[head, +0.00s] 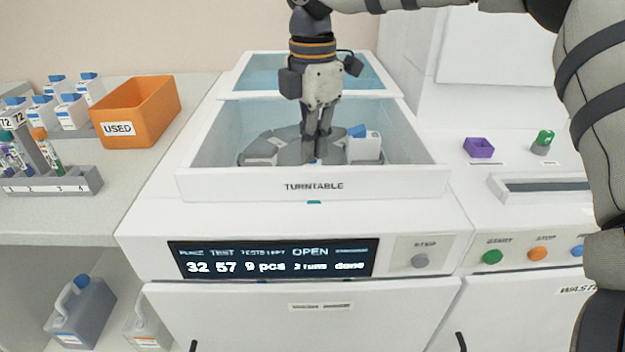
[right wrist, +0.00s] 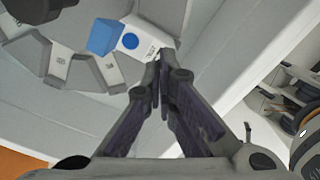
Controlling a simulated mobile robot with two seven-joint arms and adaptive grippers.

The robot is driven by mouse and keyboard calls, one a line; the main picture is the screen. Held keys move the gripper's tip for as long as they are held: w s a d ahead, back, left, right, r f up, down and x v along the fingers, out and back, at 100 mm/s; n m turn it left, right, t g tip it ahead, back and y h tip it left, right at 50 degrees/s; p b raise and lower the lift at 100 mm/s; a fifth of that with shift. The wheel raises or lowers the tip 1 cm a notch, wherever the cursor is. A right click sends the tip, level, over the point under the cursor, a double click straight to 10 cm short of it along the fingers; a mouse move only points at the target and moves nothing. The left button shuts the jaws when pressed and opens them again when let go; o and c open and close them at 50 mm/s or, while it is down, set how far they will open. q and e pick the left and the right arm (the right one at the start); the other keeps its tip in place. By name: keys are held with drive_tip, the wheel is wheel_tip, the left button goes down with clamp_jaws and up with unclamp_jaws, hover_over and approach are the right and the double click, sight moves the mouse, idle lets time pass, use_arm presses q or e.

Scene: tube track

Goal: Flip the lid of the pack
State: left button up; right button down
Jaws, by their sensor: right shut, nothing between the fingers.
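A white pack (head: 366,148) with a blue lid (head: 357,131) stands in a slot at the right of the grey turntable (head: 285,150). In the right wrist view the pack (right wrist: 148,50) shows a blue square flap (right wrist: 103,37) at its left edge and a blue round spot on its top; I cannot tell for certain how far the lid is turned. My right gripper (head: 316,158) points down into the turntable well, left of the pack in the head view. Its fingers (right wrist: 160,65) are together and empty, close to the pack; contact is unclear. My left gripper is out of view.
The white walls of the turntable well (head: 315,187) surround the gripper. An orange USED bin (head: 150,110), more blue-capped packs (head: 70,112) and a tube rack (head: 60,183) stand left. A purple holder (head: 478,148) and a green-capped item (head: 543,141) are right.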

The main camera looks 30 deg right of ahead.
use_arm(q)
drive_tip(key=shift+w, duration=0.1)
use_arm(e)
drive_tip(key=shift+f, duration=1.6)
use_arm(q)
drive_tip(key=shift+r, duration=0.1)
use_arm(e)
drive_tip(key=shift+r+p, duration=0.75)
drive_tip(key=shift+r, duration=2.05)
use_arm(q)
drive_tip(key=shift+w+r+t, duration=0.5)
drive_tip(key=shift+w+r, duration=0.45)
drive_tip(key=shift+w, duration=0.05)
